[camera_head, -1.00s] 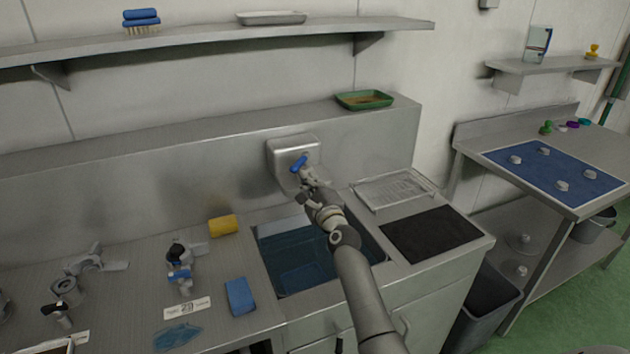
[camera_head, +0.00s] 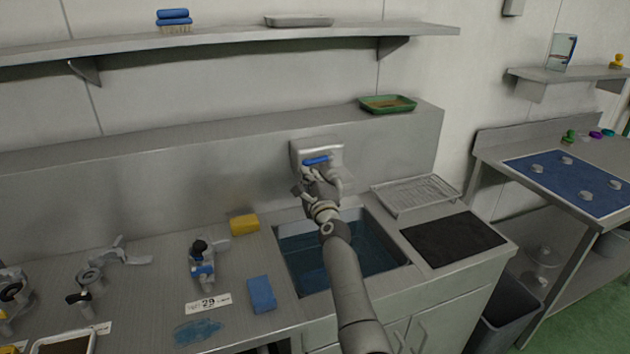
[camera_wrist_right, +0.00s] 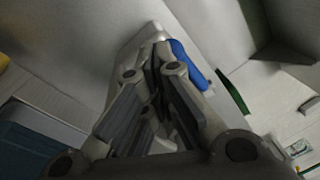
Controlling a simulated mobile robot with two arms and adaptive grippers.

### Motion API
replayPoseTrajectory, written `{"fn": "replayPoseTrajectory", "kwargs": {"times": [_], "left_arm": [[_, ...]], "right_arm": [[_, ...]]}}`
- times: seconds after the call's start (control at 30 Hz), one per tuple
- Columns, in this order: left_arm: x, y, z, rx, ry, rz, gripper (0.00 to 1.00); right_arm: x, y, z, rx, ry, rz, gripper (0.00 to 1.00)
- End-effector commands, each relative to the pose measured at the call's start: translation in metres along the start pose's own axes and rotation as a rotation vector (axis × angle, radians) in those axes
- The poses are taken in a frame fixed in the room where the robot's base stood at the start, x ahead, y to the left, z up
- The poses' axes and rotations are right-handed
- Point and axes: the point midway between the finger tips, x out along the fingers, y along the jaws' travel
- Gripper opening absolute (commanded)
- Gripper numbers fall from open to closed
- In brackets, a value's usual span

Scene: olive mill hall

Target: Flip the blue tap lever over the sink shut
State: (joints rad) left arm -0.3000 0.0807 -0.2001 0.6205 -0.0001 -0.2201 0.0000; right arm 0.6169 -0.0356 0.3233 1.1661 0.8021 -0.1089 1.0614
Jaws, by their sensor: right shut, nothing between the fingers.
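The blue tap lever (camera_head: 317,160) is on the metal wall plate (camera_head: 334,149) above the sink (camera_head: 375,262). It lies about level across the plate in the head view. My right gripper (camera_head: 308,178) is shut and empty, just below and in front of the lever. In the right wrist view the blue lever (camera_wrist_right: 190,64) is right beside the shut fingertips (camera_wrist_right: 160,58); I cannot tell whether they touch. The tap body is mostly hidden behind my gripper. The sink basin holds bluish water. My left gripper is not in view.
A yellow sponge (camera_head: 244,225) and a blue sponge (camera_head: 262,294) lie left of the sink. A wire rack (camera_head: 418,194) and a black mat (camera_head: 453,239) are to its right. A green tray (camera_head: 387,104) sits on the ledge above. Valve parts (camera_head: 203,262) stand on the left counter.

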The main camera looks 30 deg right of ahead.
Motion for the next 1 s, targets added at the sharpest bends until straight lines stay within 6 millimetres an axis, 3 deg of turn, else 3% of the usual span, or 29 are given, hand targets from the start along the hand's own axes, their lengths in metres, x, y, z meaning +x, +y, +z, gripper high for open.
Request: {"fn": "replayPoseTrajectory", "kwargs": {"times": [1.0], "left_arm": [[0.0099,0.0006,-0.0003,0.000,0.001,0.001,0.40]], "right_arm": [[0.0062,0.0090,0.0034,0.002,-0.001,0.000,0.00]]}}
